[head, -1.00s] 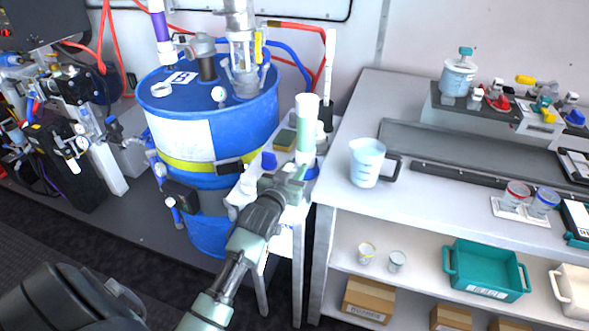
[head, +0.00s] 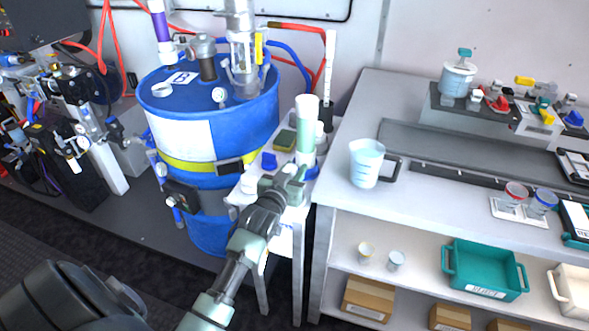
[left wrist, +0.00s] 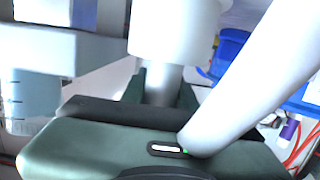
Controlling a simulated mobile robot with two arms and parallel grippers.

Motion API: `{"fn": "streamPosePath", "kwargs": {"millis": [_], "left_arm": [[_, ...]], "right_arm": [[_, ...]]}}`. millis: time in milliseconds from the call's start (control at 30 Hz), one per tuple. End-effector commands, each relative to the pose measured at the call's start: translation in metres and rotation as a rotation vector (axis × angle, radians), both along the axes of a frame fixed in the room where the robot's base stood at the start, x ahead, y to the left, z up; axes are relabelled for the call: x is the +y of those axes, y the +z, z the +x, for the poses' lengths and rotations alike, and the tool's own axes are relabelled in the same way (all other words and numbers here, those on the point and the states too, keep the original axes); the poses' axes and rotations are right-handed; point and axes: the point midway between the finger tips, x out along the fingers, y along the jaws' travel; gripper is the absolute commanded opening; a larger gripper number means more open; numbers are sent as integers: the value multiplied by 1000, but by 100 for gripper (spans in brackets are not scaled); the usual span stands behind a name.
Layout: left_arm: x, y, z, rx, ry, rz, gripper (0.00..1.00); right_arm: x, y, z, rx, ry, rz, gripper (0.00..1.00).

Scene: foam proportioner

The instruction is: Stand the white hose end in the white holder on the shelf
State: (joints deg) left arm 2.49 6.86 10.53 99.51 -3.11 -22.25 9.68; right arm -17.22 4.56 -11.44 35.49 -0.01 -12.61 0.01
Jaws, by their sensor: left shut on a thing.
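My left gripper (head: 286,184) is at the small white stand (head: 298,235) between the blue drum and the bench. In the left wrist view its dark green jaws (left wrist: 160,95) are shut around the narrow neck of a white part, which I take as the white hose end (left wrist: 160,82). A wider white cylinder (left wrist: 175,30) shows above the neck. A thick white tube (left wrist: 262,75) slants up to the right, close to the camera. In the head view a tall white-topped cylinder (head: 306,108) stands just beyond the jaws. I cannot tell the white holder apart with certainty. My right gripper is not in view.
The blue drum (head: 258,120) stands close on the left. The bench (head: 350,215) on the right carries a beaker (head: 366,165) near its left edge. A green sponge (head: 285,140) and a tall thin white tube (head: 329,65) are close behind the gripper.

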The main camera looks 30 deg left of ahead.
Motion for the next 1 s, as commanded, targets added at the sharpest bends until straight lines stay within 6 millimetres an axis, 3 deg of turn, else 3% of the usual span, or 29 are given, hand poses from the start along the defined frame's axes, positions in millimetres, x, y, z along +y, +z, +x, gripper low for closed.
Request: {"fn": "streamPosePath", "kwargs": {"millis": [1000], "left_arm": [[0,-10,0,-3,0,1,0]], "right_arm": [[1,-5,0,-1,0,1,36]]}}
